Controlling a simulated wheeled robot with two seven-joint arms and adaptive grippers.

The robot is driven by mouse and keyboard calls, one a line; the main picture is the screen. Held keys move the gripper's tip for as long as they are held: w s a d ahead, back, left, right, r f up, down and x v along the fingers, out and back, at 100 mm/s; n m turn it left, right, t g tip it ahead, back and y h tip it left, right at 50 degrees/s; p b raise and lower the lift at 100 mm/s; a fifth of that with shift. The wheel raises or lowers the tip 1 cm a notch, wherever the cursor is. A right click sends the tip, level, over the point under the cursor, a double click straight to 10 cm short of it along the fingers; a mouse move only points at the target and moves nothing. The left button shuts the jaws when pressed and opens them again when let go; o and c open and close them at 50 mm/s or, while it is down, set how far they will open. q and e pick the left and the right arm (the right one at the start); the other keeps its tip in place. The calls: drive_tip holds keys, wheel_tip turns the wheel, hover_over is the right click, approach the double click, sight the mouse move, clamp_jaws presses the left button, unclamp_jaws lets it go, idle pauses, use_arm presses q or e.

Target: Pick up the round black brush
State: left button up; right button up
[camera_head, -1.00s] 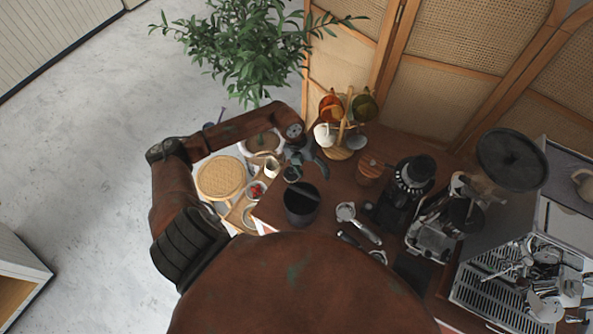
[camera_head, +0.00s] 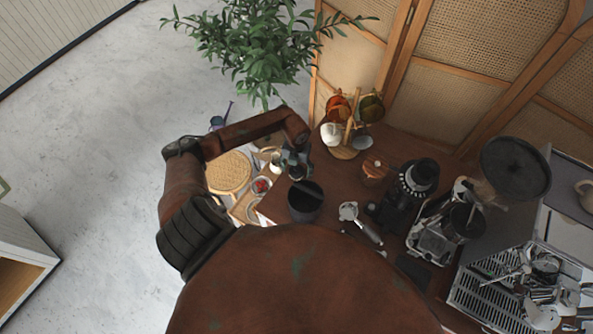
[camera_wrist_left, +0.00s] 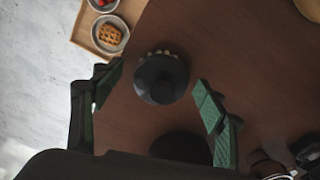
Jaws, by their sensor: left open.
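The round black brush (camera_wrist_left: 162,80) stands on the dark wooden table in the left wrist view, with pale bristles showing along its far edge. My left gripper (camera_wrist_left: 159,86) is open, with one green-padded finger on each side of the brush in that view. The fingers do not touch it; how far they are above it is hard to tell. In the head view the left gripper (camera_head: 297,164) points down over the table's left end, and the brush (camera_head: 296,175) is mostly hidden beneath it. My right gripper is not in view.
A black bin (camera_head: 305,203) stands close to the brush. A mug stand (camera_head: 348,140) is behind. A tray with a waffle plate (camera_wrist_left: 110,34) lies left.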

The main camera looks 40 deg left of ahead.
sight(297, 167)
use_arm(q)
drive_tip(key=c, duration=1.3)
drive_tip(key=shift+o, duration=0.2)
drive_tip(key=shift+r, duration=0.1)
wheel_tip(297, 167, up, 10)
drive_tip(key=shift+f+b, duration=0.1)
drive_tip(key=shift+b, duration=1.1)
drive_tip(key=o, duration=0.6)
drive_tip(key=shift+d, duration=0.1)
drive_tip(key=c, duration=0.5)
